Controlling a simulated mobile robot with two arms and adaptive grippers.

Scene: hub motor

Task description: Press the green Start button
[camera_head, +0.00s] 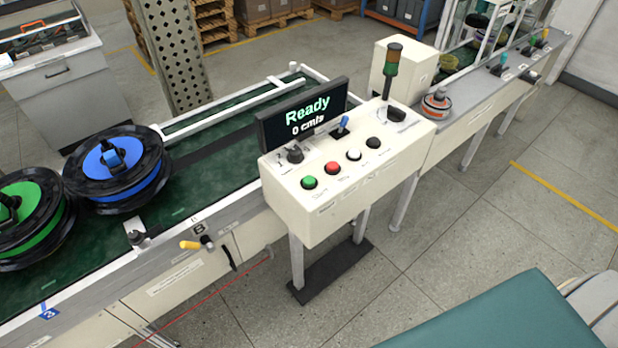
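The green button (310,182) sits at the left end of a row of buttons on the front of a cream control box (338,200). Its label is too small to read. A red button (332,168), a white button (354,154) and a black button (373,142) follow to its right. Nothing covers the green button. A dark display (303,114) behind the row reads "Ready" and "0 cm/s". Neither of my grippers is in view.
Reels with blue (118,166) and green (35,215) hubs lie on the green conveyor (180,185) to the left. A black knob (295,154), a blue lever (342,124) and a signal tower (391,68) stand on the box. Open floor lies in front of it.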

